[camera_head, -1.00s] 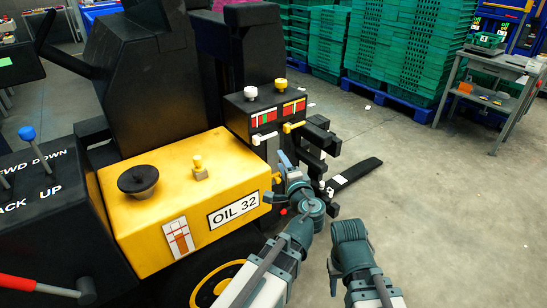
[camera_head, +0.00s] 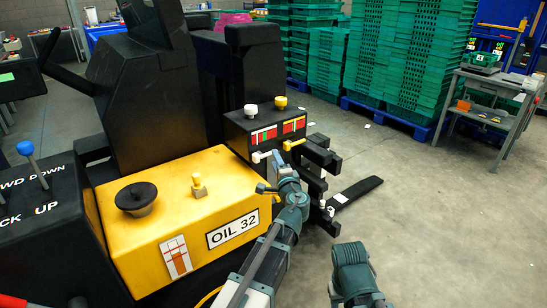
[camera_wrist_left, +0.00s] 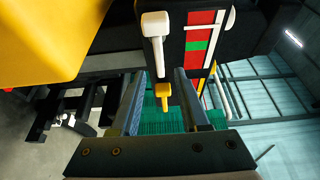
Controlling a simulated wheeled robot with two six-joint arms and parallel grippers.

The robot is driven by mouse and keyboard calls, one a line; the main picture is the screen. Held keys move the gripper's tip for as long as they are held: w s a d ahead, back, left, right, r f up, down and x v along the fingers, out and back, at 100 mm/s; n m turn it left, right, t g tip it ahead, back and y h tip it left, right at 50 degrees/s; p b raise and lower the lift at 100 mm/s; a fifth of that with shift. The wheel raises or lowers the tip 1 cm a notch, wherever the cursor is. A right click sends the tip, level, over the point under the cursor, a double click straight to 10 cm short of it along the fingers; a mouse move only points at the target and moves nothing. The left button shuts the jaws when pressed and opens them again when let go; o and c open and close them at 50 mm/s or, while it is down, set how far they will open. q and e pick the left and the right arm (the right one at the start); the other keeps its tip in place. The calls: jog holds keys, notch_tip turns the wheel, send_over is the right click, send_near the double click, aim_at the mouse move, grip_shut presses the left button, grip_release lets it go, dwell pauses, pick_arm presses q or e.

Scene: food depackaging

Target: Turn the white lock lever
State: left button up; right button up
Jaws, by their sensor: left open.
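The white lock lever (camera_head: 261,156) sticks out from the front of the black control box on the machine, beneath the red panels. In the left wrist view the white lever (camera_wrist_left: 156,40) hangs just beyond and above the fingertips, near the middle. A yellow lever (camera_head: 293,144) sits to its right; in the wrist view this yellow lever (camera_wrist_left: 163,93) appears between the fingers, farther off. My left gripper (camera_head: 272,174) is open and close below the white lever, with its fingers (camera_wrist_left: 160,86) spread and nothing held. Contact with the lever cannot be seen.
The yellow OIL 32 box (camera_head: 165,225) stands left of my left gripper. Black brackets (camera_head: 318,160) and a fork (camera_head: 357,192) project at its right. Green crate stacks (camera_head: 405,60) and a grey table (camera_head: 495,85) stand farther back. Floor at right is clear.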

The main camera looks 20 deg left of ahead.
aim_at(265, 154)
pick_arm(q)
jog(key=shift+x, duration=1.55)
grip_shut()
